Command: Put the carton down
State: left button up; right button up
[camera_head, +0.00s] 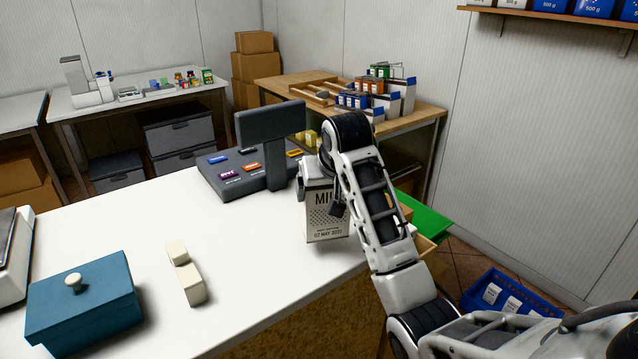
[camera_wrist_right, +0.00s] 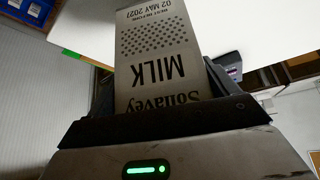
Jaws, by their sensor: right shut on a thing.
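A white and grey milk carton (camera_head: 326,222) with dark lettering is upright at the right edge of the white counter (camera_head: 250,262) in the head view. My right gripper (camera_head: 322,192) is shut on the carton's upper part. I cannot tell for certain whether the carton's base touches the counter. In the right wrist view the carton (camera_wrist_right: 158,62) stands between the fingers of my right gripper (camera_wrist_right: 160,100), its print upside down. My left gripper is not in view.
A dark till with a screen (camera_head: 270,122) stands just behind the carton. The middle of the counter is clear. A blue crate (camera_head: 508,292) is on the floor at right.

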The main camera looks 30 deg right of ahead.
jog(key=f, duration=0.3)
jog(key=shift+w+d, duration=0.3)
jog(key=shift+d, duration=0.05)
jog(key=shift+f, duration=0.2)
